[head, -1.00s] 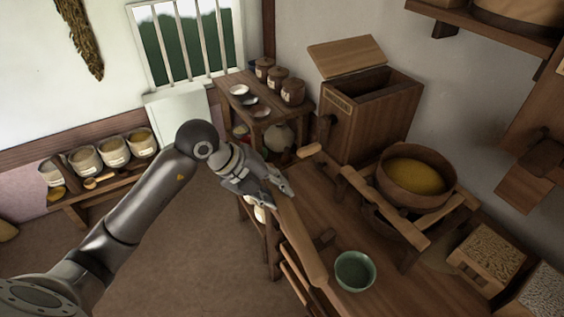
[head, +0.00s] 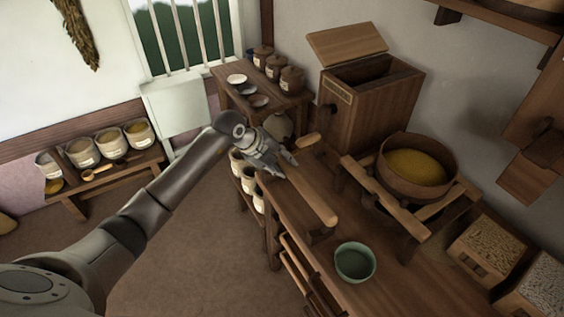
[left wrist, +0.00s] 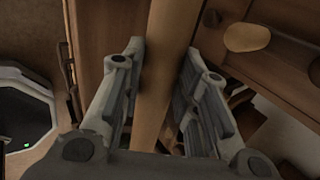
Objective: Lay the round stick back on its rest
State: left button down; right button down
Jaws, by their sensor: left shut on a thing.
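The round stick (head: 312,196) is a long, light-brown wooden rod. My left gripper (head: 284,166) is shut on it near its far end, over the bench. In the left wrist view the stick (left wrist: 165,60) runs between the two fingers (left wrist: 158,100). Its free end points toward the viewer and right, near the green bowl. My right gripper is not in view.
The bench (head: 395,285) carries a green bowl (head: 355,262), a sieve with yellow grain (head: 416,166) on a wooden frame (head: 385,200), and a lidded wooden box (head: 375,110). A light handle (head: 308,140) juts out near the gripper. Jars stand on the shelf behind.

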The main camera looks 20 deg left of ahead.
pick_arm(q)
notch_tip(320, 180, down, 4)
jog(key=b, duration=0.3)
jog(key=shift+f+b, duration=0.3)
jog(key=shift+f, duration=0.8)
jog(key=c, duration=1)
grip_release()
jog(key=shift+c, duration=0.2)
jog(key=shift+a, duration=0.1)
